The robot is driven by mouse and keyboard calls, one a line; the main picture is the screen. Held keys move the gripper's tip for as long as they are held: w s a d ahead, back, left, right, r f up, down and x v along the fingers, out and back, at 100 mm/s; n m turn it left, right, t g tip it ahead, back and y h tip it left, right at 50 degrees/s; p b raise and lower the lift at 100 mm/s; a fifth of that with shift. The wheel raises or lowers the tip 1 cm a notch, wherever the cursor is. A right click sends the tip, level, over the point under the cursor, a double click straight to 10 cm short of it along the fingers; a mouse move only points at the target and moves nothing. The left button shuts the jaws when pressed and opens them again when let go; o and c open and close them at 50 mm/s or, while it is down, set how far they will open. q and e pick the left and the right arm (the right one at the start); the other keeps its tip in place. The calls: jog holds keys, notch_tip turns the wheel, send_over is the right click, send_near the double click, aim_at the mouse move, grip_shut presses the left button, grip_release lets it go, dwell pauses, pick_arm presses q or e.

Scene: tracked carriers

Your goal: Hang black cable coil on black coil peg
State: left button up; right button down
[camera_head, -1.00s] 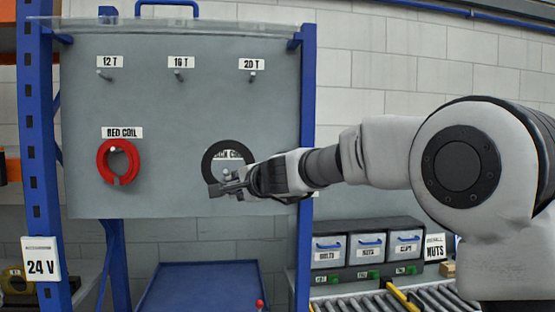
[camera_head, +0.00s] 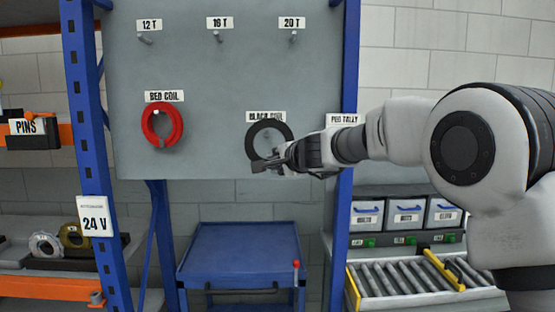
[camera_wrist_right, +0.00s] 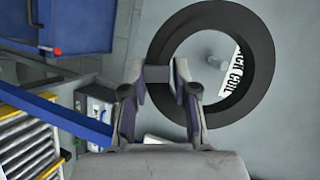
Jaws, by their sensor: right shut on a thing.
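The black cable coil (camera_head: 251,147) is a dark ring in front of the grey board, just below the BLACK COIL label (camera_head: 265,116). It also fills the upper right of the right wrist view (camera_wrist_right: 262,62). My right gripper (camera_head: 268,164) is shut on the coil's lower edge; the wrist view shows its fingers (camera_wrist_right: 167,78) closed there. The black coil peg (camera_wrist_right: 214,62) shows through the ring's opening in the wrist view. I cannot tell whether the ring is around the peg or still in front of it. My left gripper is not in view.
A red coil (camera_head: 176,126) hangs on its peg to the left. Empty pegs stand above under 12 T, 16 T and 20 T labels. A blue cart (camera_head: 240,250) stands below the board, and a roller conveyor (camera_head: 410,283) with grey bins is at the lower right.

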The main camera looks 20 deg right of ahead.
jog(key=w+p, duration=0.1)
jog(key=w, duration=0.1)
jog(key=w+d+p, duration=0.1)
jog(key=w+p, duration=0.1)
jog(key=shift+w+d, duration=0.1)
jog(key=shift+w+d+f, duration=0.2)
jog(key=shift+w+f, duration=0.45)
jog(key=shift+w, duration=0.05)
dwell(0.3)
jog(key=c, duration=0.8)
grip_release()
jog(key=shift+c, duration=0.2)
jog(key=shift+s, duration=0.1)
